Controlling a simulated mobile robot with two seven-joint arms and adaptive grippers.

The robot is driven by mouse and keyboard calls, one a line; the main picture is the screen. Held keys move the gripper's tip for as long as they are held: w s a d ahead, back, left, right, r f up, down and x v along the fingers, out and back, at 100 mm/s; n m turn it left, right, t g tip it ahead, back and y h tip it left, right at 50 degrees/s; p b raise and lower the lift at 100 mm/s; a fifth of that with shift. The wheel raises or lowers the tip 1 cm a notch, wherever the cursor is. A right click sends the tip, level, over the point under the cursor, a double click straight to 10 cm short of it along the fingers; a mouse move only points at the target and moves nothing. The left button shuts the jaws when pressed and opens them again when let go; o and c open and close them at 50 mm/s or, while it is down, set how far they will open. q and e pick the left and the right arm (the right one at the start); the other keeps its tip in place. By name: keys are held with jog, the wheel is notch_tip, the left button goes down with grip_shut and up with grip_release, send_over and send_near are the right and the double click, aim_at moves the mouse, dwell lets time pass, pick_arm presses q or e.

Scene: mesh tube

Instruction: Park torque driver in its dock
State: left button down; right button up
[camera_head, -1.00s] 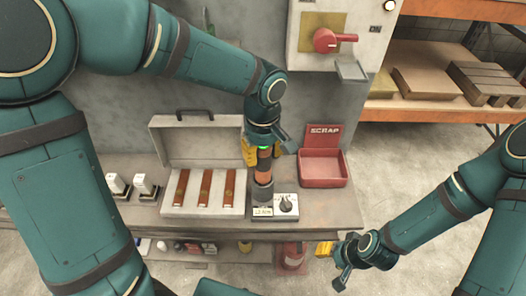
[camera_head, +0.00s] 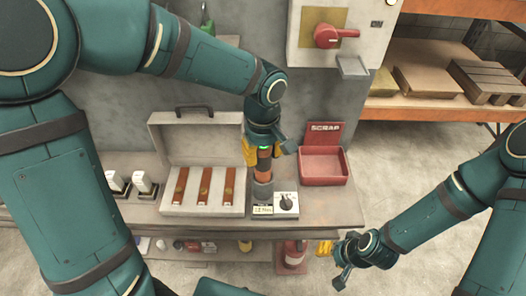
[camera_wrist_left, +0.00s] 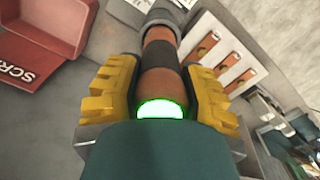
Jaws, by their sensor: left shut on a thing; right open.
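The torque driver (camera_head: 264,164) has orange and dark bands and a green lit ring at its top. My left gripper (camera_head: 257,153) is shut around its upper part, with yellow fingers on both sides. The driver stands about upright over the bench. Its lower end meets a grey cylinder (camera_head: 262,189) beside a white box with a dial (camera_head: 286,203); I cannot tell how deep it sits. In the left wrist view the driver (camera_wrist_left: 160,68) runs away between the yellow fingers to the grey cylinder (camera_wrist_left: 166,14). My right gripper (camera_head: 345,262) is open and empty in front of the bench.
An open case (camera_head: 203,212) with three brown strips stands left of the driver. A red scrap bin (camera_head: 323,168) stands to the right. White items in dark holders (camera_head: 143,183) stand further left. A wall box with a red handle (camera_head: 327,36) hangs above.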

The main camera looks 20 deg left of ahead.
pick_arm(q)
jog(key=shift+f+b, duration=0.4)
jog(key=shift+f, duration=0.1)
dwell(0.5)
jog(key=c, duration=0.5)
grip_release()
